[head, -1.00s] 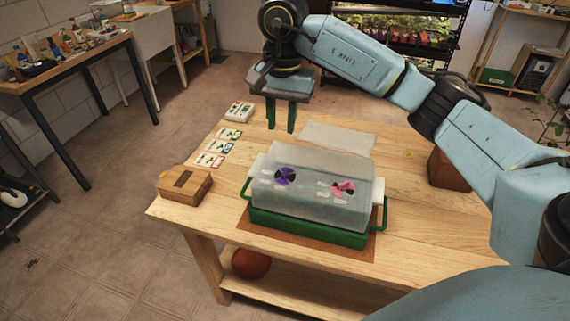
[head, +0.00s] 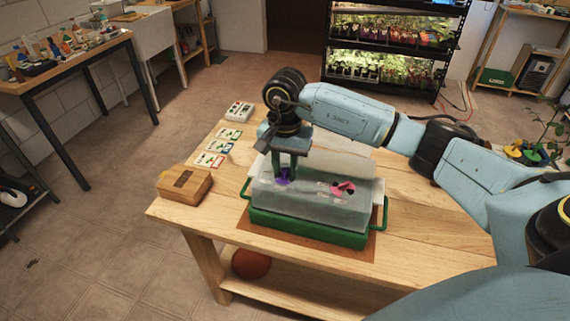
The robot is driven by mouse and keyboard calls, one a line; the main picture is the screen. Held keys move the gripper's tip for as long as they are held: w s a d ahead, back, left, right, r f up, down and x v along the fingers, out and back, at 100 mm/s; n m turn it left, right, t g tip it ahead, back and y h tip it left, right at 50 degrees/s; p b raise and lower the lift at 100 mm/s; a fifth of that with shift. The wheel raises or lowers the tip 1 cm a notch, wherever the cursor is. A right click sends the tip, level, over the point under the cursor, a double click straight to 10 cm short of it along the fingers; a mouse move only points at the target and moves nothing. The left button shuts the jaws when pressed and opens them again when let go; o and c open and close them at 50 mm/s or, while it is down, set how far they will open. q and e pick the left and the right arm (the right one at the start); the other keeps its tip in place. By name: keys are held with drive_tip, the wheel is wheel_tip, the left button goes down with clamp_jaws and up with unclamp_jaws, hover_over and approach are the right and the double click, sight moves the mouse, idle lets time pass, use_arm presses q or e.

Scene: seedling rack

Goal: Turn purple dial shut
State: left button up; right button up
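The purple dial (head: 283,179) is on the sloped clear lid of a propagator box (head: 318,205) with a green base tray (head: 310,229). My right gripper (head: 284,176) points down at the purple dial, with its green fingers at the dial and partly covering it. I cannot tell whether the fingers touch or grip it. The pink dial (head: 343,188) is on the same lid, to the right of the purple one. My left gripper is not in view.
A wooden box (head: 184,186) sits at the table's left corner. Seed cards (head: 214,155) and a white device (head: 239,111) lie along the left edge. A lit plant rack (head: 390,45) stands behind. The table's right side (head: 420,220) is clear.

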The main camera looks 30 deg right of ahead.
drive_tip(key=shift+c, duration=0.5)
clamp_jaws()
drive_tip(key=shift+m, duration=0.4)
drive_tip(key=m, duration=0.2)
drive_tip(key=shift+m+b, duration=0.35)
drive_tip(key=shift+m, duration=0.05)
drive_tip(key=m, duration=0.9)
drive_tip(key=shift+m, duration=2.7)
